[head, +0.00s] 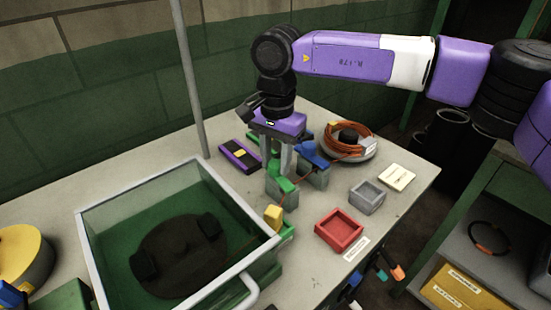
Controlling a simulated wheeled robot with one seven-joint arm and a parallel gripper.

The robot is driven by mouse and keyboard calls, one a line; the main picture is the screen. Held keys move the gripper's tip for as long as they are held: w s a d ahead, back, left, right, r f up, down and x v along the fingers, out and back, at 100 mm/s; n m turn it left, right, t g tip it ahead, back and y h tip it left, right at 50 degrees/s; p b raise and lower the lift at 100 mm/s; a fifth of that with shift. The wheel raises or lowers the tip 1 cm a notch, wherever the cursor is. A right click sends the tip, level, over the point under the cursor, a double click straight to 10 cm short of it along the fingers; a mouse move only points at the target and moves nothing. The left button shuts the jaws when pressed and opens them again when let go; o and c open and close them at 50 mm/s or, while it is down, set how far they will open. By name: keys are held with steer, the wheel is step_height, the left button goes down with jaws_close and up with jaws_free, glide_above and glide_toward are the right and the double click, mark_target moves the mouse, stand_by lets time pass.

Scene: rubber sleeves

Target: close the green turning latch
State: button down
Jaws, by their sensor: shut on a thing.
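The green turning latch (281,184) sits on a grey block on the table, left of a similar blue-topped latch (311,154). My gripper (286,166) points down from above, with its fingers at the top of the green latch, and is shut on it. The fingers and the purple hand hide part of the latch. I cannot tell from this view how far the latch is turned.
A clear-walled bin (178,262) with a dark round part stands at front left. A red tray (340,229), a grey tray (367,197) and a coil of orange cable (347,139) lie to the right. A grey pole (190,75) rises behind.

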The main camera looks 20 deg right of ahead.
mark_target(276, 164)
steer(key=shift+n, duration=0.8)
steer(key=c, duration=1)
jaws_free()
steer(key=shift+o, duration=0.2)
steer(key=shift+r, duration=3.95)
steer(key=shift+s, duration=0.1)
